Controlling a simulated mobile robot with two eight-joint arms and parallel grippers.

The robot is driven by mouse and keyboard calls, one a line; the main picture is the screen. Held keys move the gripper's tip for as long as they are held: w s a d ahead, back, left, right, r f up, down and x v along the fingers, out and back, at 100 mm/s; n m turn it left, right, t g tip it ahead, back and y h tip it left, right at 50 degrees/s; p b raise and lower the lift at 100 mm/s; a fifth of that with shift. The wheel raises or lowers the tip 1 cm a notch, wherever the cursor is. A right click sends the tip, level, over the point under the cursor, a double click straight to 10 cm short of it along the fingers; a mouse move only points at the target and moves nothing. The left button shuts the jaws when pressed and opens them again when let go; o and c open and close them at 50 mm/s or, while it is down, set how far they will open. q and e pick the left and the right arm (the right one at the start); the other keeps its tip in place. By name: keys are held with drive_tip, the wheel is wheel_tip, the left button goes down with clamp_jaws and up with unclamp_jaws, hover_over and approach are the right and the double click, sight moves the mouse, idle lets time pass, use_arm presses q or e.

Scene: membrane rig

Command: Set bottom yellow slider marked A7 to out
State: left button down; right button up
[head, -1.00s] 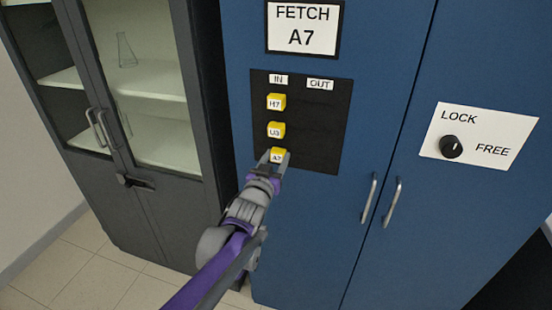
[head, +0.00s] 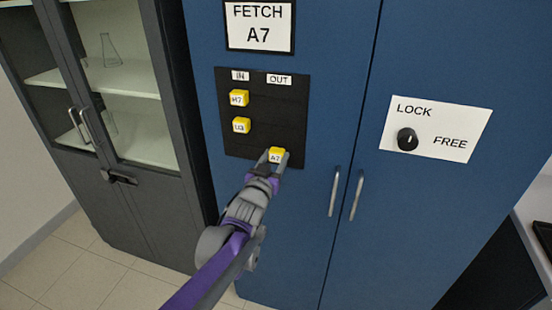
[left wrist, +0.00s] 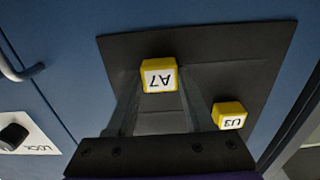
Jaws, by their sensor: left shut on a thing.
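The black panel (head: 265,105) on the blue cabinet holds several yellow sliders. The bottom slider marked A7 (head: 277,155) sits at the panel's lower right, below the OUT label (head: 279,79). My left gripper (head: 272,160) is shut on it, reaching up from below. In the left wrist view the A7 slider (left wrist: 158,76) shows upside down between the fingertips. My right gripper is not in view.
A sign reading FETCH A7 (head: 260,25) is above the panel. A white plate with a black LOCK/FREE knob (head: 407,139) is on the right door. Two door handles (head: 345,193) stick out right of my gripper. A grey glass-fronted cabinet (head: 130,190) stands at the left.

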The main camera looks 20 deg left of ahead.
use_arm(q)
drive_tip(key=shift+d, duration=0.15)
drive_tip(key=c, duration=0.7)
unclamp_jaws()
drive_tip(key=shift+c, duration=0.2)
drive_tip(key=o, duration=0.5)
drive_tip(key=shift+d, duration=0.15)
drive_tip(key=shift+c, duration=0.2)
drive_tip(key=shift+s, duration=0.15)
drive_tip(key=s, duration=1)
drive_tip(key=shift+s+a, duration=0.25)
drive_tip(key=shift+s, duration=0.05)
drive_tip(key=s+f+g+p, duration=0.1)
drive_tip(key=s+f+g, duration=0.5)
drive_tip(key=s+f, duration=0.3)
drive_tip(key=s+f+g+p, duration=0.1)
drive_tip(key=s+f+g, duration=0.5)
drive_tip(key=s, duration=1)
wheel_tip(320, 180, down, 4)
drive_tip(key=shift+r+g+y, duration=0.25)
drive_tip(key=shift+g+y, duration=0.05)
